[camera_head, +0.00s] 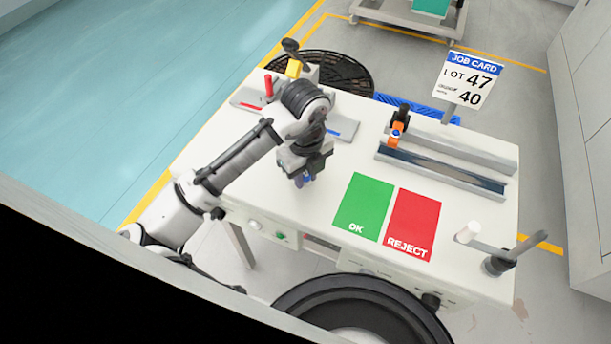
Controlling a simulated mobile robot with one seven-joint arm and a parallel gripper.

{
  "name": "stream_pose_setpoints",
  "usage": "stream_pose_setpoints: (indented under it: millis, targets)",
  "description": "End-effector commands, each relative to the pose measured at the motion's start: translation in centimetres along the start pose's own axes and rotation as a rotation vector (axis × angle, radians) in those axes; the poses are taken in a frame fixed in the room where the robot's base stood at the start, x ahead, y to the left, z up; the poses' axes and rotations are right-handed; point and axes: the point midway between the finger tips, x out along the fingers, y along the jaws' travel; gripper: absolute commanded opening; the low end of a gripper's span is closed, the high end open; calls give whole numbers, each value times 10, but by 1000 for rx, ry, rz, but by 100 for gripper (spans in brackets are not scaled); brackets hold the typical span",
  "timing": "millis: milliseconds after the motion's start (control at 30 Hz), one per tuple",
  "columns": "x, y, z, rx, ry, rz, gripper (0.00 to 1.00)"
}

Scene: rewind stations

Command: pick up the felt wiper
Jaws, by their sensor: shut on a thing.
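My gripper (304,179) points down over the white table (265,192), left of the green OK mat. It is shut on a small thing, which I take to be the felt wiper. The wiper is mostly hidden by the fingers, and only a small blue-violet patch shows at their tips. I cannot tell whether it touches the table top or hangs just above it.
The green OK mat (364,206) and red REJECT mat (413,222) lie right of my gripper. A long metal rail (440,170) with an orange clamp (396,133) stands behind them. A red peg (268,86) stands at the back left. A post with a white roller (468,233) stands at the right.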

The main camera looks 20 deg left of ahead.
Motion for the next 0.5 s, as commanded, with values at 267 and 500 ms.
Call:
stream_pose_setpoints:
  millis: [267,500]
  targets:
    - [-2,0,0,0,-1,0,0]
    - [-27,-1,0,2,-2,-2,0]
